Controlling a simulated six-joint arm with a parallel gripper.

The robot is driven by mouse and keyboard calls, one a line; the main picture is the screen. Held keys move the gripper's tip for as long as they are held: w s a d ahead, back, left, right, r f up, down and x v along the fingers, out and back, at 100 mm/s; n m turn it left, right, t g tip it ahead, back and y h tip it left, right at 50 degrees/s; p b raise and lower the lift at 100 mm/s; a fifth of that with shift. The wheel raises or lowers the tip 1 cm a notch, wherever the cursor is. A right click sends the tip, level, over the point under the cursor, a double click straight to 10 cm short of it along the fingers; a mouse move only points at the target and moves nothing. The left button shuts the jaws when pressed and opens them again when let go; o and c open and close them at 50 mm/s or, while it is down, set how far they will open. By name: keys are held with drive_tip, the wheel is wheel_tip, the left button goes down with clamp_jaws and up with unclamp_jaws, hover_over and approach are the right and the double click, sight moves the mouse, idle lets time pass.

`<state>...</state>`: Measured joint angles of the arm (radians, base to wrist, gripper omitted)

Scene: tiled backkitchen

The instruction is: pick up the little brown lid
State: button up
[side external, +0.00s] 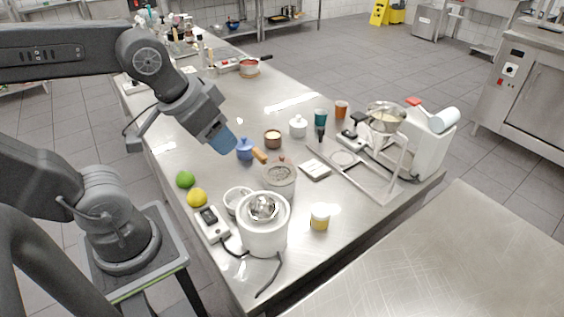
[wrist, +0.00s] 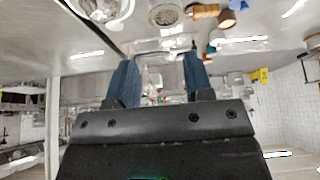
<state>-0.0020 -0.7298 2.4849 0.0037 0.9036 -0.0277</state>
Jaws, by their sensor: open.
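A small reddish-brown knob (side external: 282,158) shows just behind the rim of a pale round strainer-like vessel (side external: 279,174); it may belong to the little brown lid, but the rest is hidden. An open brown pot (side external: 272,139) with a cream inside stands farther back, without a lid on it. My gripper (side external: 223,143) is open and empty, its blue fingers tilted down above the table's left side, left of the blue pot (side external: 245,149). In the wrist view the open fingers (wrist: 160,57) have nothing between them. I cannot make out the lid there.
A wooden handle (side external: 259,155) sticks out beside the blue pot. A white juicer (side external: 264,225), a lime (side external: 185,179) and a yellow lemon (side external: 197,198) stand nearer the front. A white lidded pot (side external: 298,127) and a scale-like device (side external: 314,169) lie to the right.

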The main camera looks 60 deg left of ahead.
drive_tip(key=w+a+n+g, duration=0.25)
drive_tip(key=w+n, duration=0.35)
drive_tip(key=w, duration=0.3)
drive_tip(key=n+g+y, duration=0.2)
drive_tip(key=n, duration=0.5)
approach(282, 156)
drive_tip(key=shift+g, duration=0.25)
drive_tip(key=f, duration=0.4)
drive_tip(key=shift+a, duration=0.3)
drive_tip(key=shift+w+a+f, duration=0.2)
drive_tip(key=shift+f, duration=0.7)
drive_tip(key=shift+w+a+f, duration=0.15)
drive_tip(key=shift+a+f, duration=0.05)
drive_tip(key=shift+f, duration=0.65)
drive_tip(key=shift+w+a+f, duration=0.15)
drive_tip(key=shift+w+f, duration=0.05)
drive_tip(key=shift+f, duration=0.7)
clamp_jaws()
